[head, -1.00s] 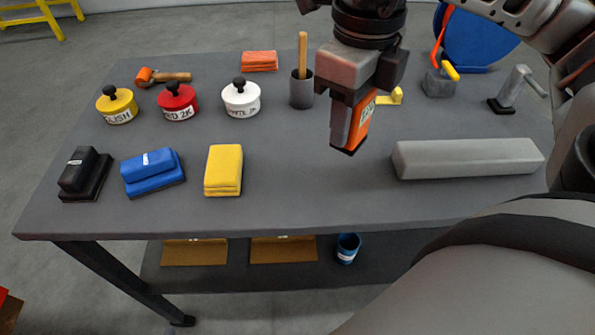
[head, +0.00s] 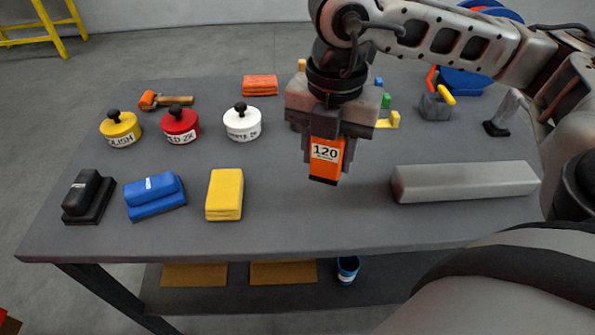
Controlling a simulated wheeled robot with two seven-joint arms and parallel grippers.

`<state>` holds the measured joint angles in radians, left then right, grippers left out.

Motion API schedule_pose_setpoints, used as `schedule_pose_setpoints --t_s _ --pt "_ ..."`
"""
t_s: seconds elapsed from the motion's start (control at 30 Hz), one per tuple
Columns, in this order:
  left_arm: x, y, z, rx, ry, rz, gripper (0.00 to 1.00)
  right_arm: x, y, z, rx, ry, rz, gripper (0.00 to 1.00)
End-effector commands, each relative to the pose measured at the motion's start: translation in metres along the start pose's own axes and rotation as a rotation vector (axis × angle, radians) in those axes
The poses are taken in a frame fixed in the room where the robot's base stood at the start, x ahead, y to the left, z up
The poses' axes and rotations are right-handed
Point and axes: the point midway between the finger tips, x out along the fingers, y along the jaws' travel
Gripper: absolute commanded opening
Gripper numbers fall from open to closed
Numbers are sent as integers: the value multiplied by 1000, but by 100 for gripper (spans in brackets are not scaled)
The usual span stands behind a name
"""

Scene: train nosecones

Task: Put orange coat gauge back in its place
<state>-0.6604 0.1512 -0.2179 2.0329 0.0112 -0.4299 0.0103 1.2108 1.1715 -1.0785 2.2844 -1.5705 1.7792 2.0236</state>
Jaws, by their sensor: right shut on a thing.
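The orange coat gauge (head: 326,160) has a white label reading 120 and a dark lower end. My right gripper (head: 328,143) is shut on its upper part and holds it pointing down, over the middle of the grey table (head: 300,230). The gauge appears to be above the tabletop; its exact height is hard to tell. The gripper hides most of the cup behind it. My left gripper is not in view.
A grey block (head: 465,182) lies to the right. Yellow (head: 224,193), blue (head: 154,194) and black (head: 87,197) blocks lie front left. Behind them stand yellow (head: 120,130), red (head: 181,127) and white (head: 242,123) pots. The front middle of the table is clear.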

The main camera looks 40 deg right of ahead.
Motion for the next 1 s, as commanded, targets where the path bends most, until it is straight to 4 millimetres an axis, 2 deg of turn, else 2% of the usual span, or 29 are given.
schedule_pose_setpoints --t_s 0.03,0.2,0.5,0.73,1.0 --pt "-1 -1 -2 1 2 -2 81 8 11 2 -1 3 -4 15" --pt "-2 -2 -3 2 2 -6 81 38 33 8 -1 1 -3 15" --pt "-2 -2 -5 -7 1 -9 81 61 52 13 -3 0 -2 15" --pt "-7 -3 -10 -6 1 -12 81 89 51 14 0 0 -2 15" --pt "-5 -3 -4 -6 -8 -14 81 92 51 14 -1 0 0 15"
